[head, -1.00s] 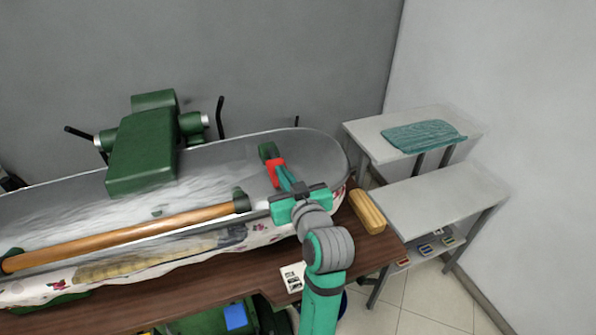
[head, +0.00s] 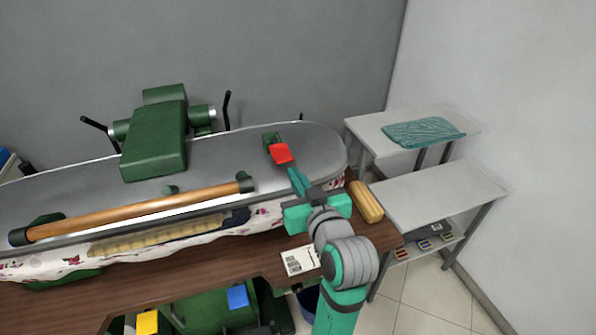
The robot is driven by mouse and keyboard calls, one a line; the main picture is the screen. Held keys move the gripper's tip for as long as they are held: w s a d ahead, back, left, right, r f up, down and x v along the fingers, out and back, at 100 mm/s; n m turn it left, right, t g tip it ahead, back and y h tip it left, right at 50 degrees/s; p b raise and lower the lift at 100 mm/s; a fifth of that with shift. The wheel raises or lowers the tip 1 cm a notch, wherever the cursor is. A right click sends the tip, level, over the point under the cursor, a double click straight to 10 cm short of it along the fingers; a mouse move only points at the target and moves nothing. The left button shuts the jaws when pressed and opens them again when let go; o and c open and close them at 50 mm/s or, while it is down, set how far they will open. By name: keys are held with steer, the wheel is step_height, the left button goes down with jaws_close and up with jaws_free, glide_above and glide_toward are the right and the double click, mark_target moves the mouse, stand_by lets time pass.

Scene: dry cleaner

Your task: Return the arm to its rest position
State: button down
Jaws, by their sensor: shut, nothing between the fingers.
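My arm, teal and grey, rises from the bottom of the head view. My gripper (head: 297,182) is shut and empty. It is over the front right part of the pressing machine, and its fingers point up the picture toward a red block (head: 282,153) on the grey press plate (head: 222,160). I cannot tell whether the fingertips touch the red block or only overlap it in the picture.
A wooden handle bar (head: 140,212) runs along the press front. A yellow block (head: 366,202) and a white card (head: 300,260) lie on the brown table (head: 200,266). A folded teal cloth (head: 422,132) lies on the back grey side table (head: 372,131). The front side table (head: 430,192) is bare on top.

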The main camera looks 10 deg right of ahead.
steer(key=shift+s+d, duration=0.3)
steer(key=shift+s, duration=0.15)
steer(key=s+a+f+m+h, duration=0.2)
steer(key=s+f, duration=0.5)
steer(key=f, duration=0.5)
steer(key=s+a+f+m+h, duration=0.1)
steer(key=s+f+m, duration=0.1)
steer(key=s+f, duration=0.75)
steer(key=s+a+f+n, duration=0.1)
steer(key=s+a+f, duration=0.1)
steer(key=s, duration=1)
steer(key=s+a+f+n, duration=0.1)
steer(key=s+a+f, duration=0.2)
steer(key=s, duration=0.8)
steer(key=shift+s+a+f+g, duration=0.2)
steer(key=shift+s+f+g, duration=0.1)
steer(key=shift+s+f, duration=0.15)
